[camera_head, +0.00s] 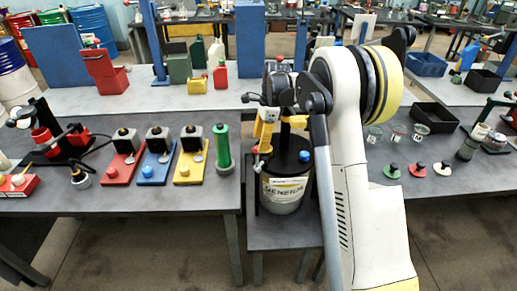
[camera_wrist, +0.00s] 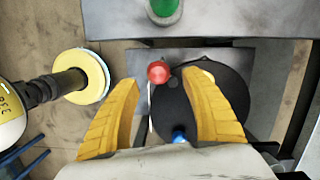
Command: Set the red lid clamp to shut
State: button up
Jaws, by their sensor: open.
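The red lid clamp (camera_wrist: 158,72) shows as a red knob at the edge of the drum's black lid (camera_wrist: 225,105) in the wrist view. In the head view a small red part (camera_head: 265,149) shows at the lid's left side. My gripper (camera_wrist: 161,80) is open, with its yellow fingers left and right of the red knob in the picture; I cannot tell whether they touch it. In the head view my gripper (camera_head: 279,136) is over the drum (camera_head: 283,196). A blue knob (camera_wrist: 179,135) is on the near side of the lid; it also shows in the head view (camera_head: 304,156).
The drum stands on a low grey stand (camera_head: 262,236) between two grey tables. A green cylinder (camera_head: 223,147) stands at the left table's edge. Beakers, small discs and a dark tray (camera_head: 434,117) are right of my arm.

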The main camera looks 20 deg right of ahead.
notch_tip(320, 180, up, 8)
jog(key=d, duration=0.1)
jog(key=shift+d, duration=0.35)
jog(key=shift+s+r, duration=0.1)
jog(key=shift+s, duration=0.05)
jog(key=s+a+r+n+t+h, duration=0.1)
jog(key=s+a+r+n, duration=0.15)
jog(key=s, duration=0.25)
jog(key=s+a+r+n+t+b, duration=0.1)
jog(key=s+a+r+n, duration=0.1)
jog(key=s+r+n, duration=0.3)
jog(key=s+a+r+n+t+h, duration=0.1)
jog(key=s+a+n, duration=0.15)
jog(key=s, duration=0.35)
jog(key=s+a+f+n+t, duration=0.1)
jog(key=s+f+n+t, duration=0.1)
jog(key=s+n, duration=0.3)
jog(key=s+a+f+n+t, duration=0.1)
jog(key=s+f+n, duration=0.3)
jog(key=s, duration=0.7)
jog(key=shift+s+a+f+n+t+b, duration=0.25)
jog(key=shift+a+f+n+t+b, duration=0.2)
jog(key=shift+a, duration=0.3)
